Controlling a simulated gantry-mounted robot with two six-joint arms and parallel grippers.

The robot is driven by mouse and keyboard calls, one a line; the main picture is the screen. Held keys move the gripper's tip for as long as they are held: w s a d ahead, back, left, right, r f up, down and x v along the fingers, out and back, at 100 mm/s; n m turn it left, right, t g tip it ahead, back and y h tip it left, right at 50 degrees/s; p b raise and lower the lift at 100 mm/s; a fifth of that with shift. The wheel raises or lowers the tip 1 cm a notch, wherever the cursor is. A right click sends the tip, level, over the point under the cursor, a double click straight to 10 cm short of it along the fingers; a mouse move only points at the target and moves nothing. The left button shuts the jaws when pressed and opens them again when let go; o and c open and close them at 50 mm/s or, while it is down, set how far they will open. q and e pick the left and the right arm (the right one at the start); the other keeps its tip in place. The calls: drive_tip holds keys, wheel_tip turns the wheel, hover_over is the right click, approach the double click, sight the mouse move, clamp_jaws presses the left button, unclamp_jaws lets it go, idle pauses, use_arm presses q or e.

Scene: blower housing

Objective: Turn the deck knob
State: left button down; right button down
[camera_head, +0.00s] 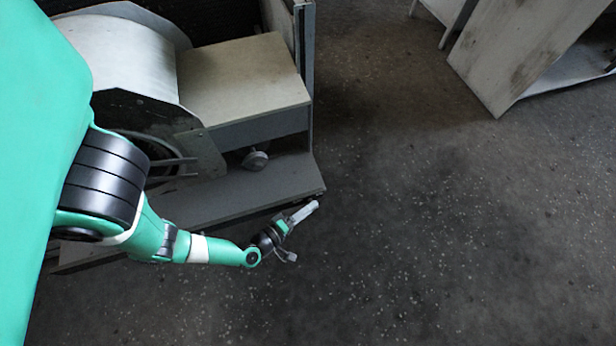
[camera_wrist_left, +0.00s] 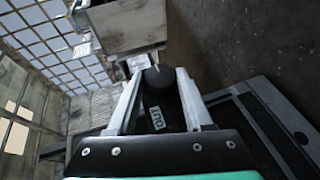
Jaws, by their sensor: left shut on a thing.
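My left gripper (camera_head: 308,210) is at the front right corner of the grey deck (camera_head: 240,190) of the blower housing, at the deck's edge in the head view. In the left wrist view, the two pale fingers of my left gripper (camera_wrist_left: 159,82) are shut on a dark round knob (camera_wrist_left: 158,75), one finger on each side. In the head view I cannot make out this knob at the fingertips. My right gripper is not in view.
The blower's curved housing (camera_head: 128,52) and beige box (camera_head: 238,78) stand behind the deck. A grey post (camera_head: 308,70) rises at the box's right. A worn pale cabinet (camera_head: 520,45) stands at the upper right. The dark speckled floor (camera_head: 430,230) between is clear.

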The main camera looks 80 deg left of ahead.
use_arm(q)
drive_tip(key=shift+s+f, duration=0.1)
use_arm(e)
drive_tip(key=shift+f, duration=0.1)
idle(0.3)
use_arm(q)
drive_tip(key=shift+c, duration=1.5)
unclamp_jaws()
drive_tip(key=shift+a, duration=0.1)
